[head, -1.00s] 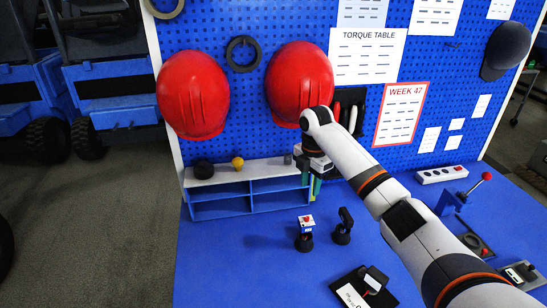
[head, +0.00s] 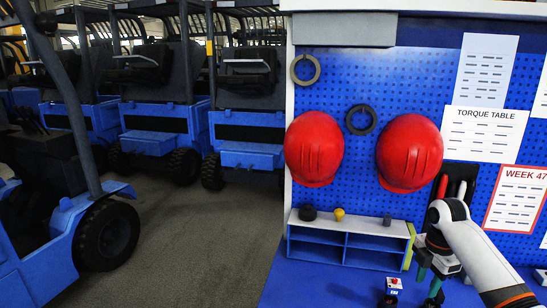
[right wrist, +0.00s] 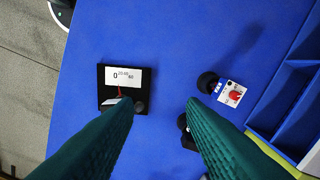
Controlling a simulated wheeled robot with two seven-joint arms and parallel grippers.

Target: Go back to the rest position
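My right gripper (head: 429,275) is at the lower right of the head view, in front of the pegboard and right of the small shelf. In the right wrist view my right gripper (right wrist: 165,108) shows two green fingers spread wide apart, with only blue table top between their tips. I see nothing held. The left gripper is in neither view.
The blue table (right wrist: 170,40) carries a black device with a white label (right wrist: 123,76), a red-button box (right wrist: 231,93) and a blue shelf (head: 318,240). Two red helmets (head: 314,150) (head: 409,153) hang on the pegboard. Blue forklifts (head: 150,140) stand left, beyond open floor.

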